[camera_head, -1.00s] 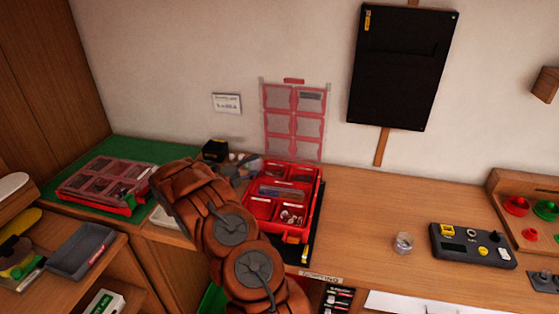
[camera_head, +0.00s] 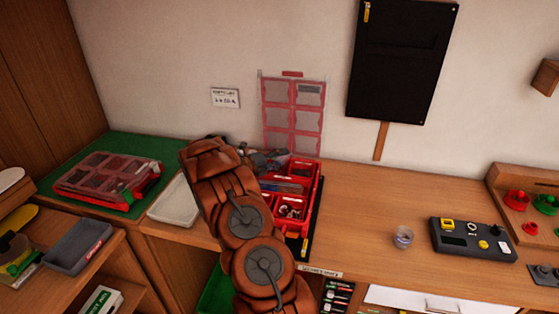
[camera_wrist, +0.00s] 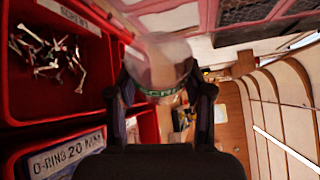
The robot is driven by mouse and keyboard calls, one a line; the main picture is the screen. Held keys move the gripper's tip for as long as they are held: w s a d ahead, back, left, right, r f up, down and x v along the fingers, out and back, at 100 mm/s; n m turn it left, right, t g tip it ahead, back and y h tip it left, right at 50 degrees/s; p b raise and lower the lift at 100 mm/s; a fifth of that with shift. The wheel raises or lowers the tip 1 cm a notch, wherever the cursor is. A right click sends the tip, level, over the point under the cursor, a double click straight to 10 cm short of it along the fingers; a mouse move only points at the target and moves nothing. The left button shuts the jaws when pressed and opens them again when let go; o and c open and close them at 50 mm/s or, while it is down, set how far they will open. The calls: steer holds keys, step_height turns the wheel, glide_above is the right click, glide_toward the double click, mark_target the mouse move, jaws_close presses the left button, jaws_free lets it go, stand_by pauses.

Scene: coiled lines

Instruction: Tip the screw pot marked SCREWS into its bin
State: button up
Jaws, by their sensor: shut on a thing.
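My gripper (camera_wrist: 163,92) is shut on a clear pot (camera_wrist: 165,62) with a green-lettered band, only partly readable. The pot looks see-through, with no screws visible in it; its tilt is hard to judge in this turned view. Beside it on the left is the red bin labelled SCREWS (camera_wrist: 30,97), with several loose screws (camera_wrist: 48,55) lying in it. In the head view my gripper (camera_head: 268,160) is at the back left of the open red organiser (camera_head: 308,222), and my arm partly covers that organiser. The pot cannot be made out there.
Another compartment carries an O-RING 20 MM label (camera_wrist: 66,157). A transparent-lidded red case (camera_head: 108,180) lies on a green mat (camera_head: 140,147). A pale tray (camera_head: 174,203) is left of my arm. A small clear cup (camera_head: 403,237) stands right, with bare bench between.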

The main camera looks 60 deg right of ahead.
steer(key=shift+s+f+m+t+y+b, duration=0.2)
steer(key=shift+m+b, duration=0.4)
steer(key=shift+b, duration=1.2)
steer(key=shift+m+t+y+b, duration=0.1)
steer(key=shift+m+t+b, duration=0.35)
steer(key=shift+b, duration=1.35)
steer(key=m+t+b, duration=0.1)
steer(key=m+b, duration=0.2)
steer(key=b, duration=0.7)
steer(key=shift+s+y, duration=0.1)
steer(key=shift+y, duration=0.3)
steer(key=m+t+b, duration=0.1)
steer(key=m+b, duration=0.1)
steer(key=b, duration=0.1)
steer(key=m+t+b, duration=0.1)
steer(key=m+b, duration=0.1)
steer(key=shift+w+r+t+y, duration=0.2)
steer(key=shift+w+t+y, duration=0.1)
steer(key=shift+t, duration=0.05)
steer(key=m+b, duration=0.1)
steer(key=b, duration=0.2)
steer(key=shift+w+r+t, duration=0.15)
steer(key=shift+t, duration=0.25)
steer(key=shift+r+m, duration=0.2)
steer(key=shift+m, duration=0.05)
